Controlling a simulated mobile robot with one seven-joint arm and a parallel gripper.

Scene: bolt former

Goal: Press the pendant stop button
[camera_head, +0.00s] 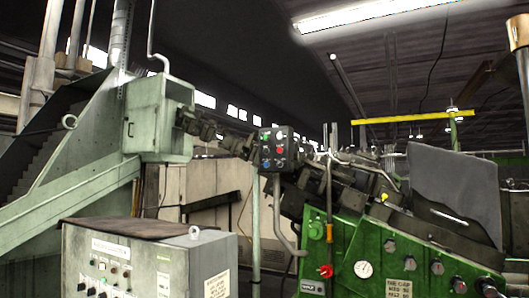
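The pendant (271,158) is a small dark box on a grey post near the middle of the head view. Its face carries several small coloured buttons. A red button (280,150) shows on its right side, with lighter green and blue ones around it. The labels are too small to read, so I cannot tell for sure which button is stop. I cannot make out my gripper in this view. Nothing is seen touching the pendant.
A grey control cabinet (205,262) with several knobs stands at the front left. A green machine (345,275) with gauges and a red knob (326,271) fills the right. A pale green inclined hopper (75,200) stands at the left. A narrow gap lies between cabinet and machine.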

